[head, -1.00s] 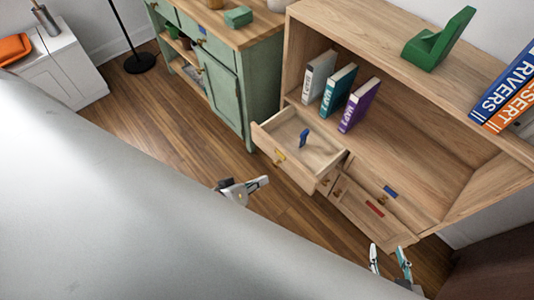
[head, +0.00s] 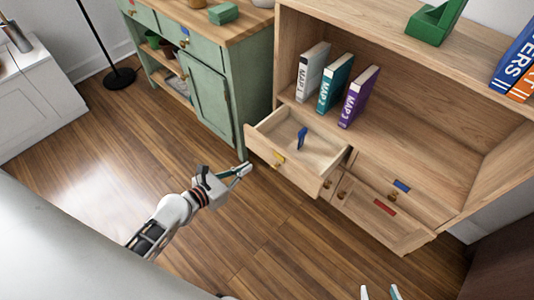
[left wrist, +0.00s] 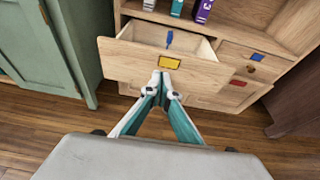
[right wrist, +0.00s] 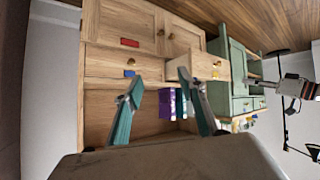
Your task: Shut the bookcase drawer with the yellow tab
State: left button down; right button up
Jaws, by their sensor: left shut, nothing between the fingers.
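The bookcase drawer with the yellow tab (head: 278,158) is pulled out, its wooden front (head: 300,175) facing me. A small blue object (head: 302,136) is inside it. My left gripper (head: 249,167) is shut and empty, just left of and in front of the drawer front. In the left wrist view its fingertips (left wrist: 162,76) point at the drawer front just below the yellow tab (left wrist: 170,62); I cannot tell whether they touch. My right gripper (head: 380,292) is open and empty at the bottom of the head view. The right wrist view shows its spread fingers (right wrist: 158,86).
The bookcase (head: 455,165) holds several books, with a shut blue-tab drawer (head: 401,186) and a red-tab door (head: 384,206) beside and below the open drawer. A green cabinet (head: 205,95) stands close on the left. Wooden floor is clear in front.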

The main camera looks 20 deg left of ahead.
pick_arm(q)
jog(key=b, duration=0.1)
send_near(274, 149)
notch_tip(274, 149, down, 2)
jog(key=w, duration=0.3)
jog(key=w+d, duration=0.1)
jog(key=w, duration=0.1)
jog(key=shift+d, duration=0.35)
jog(key=shift+w+d, duration=0.15)
jog(key=shift+w, duration=0.2)
pick_arm(e)
jog(key=shift+w+a+r+y, duration=0.15)
jog(key=shift+a+r, duration=0.05)
jog(key=shift+a, duration=0.2)
jog(key=shift+w+a+r+y, duration=0.15)
jog(key=shift+a, duration=0.2)
pick_arm(q)
jog(key=shift+w, duration=0.1)
pick_arm(e)
jog(key=shift+s+f, duration=0.1)
pick_arm(q)
jog(key=shift+w+d, duration=0.1)
pick_arm(e)
jog(key=shift+d, duration=0.1)
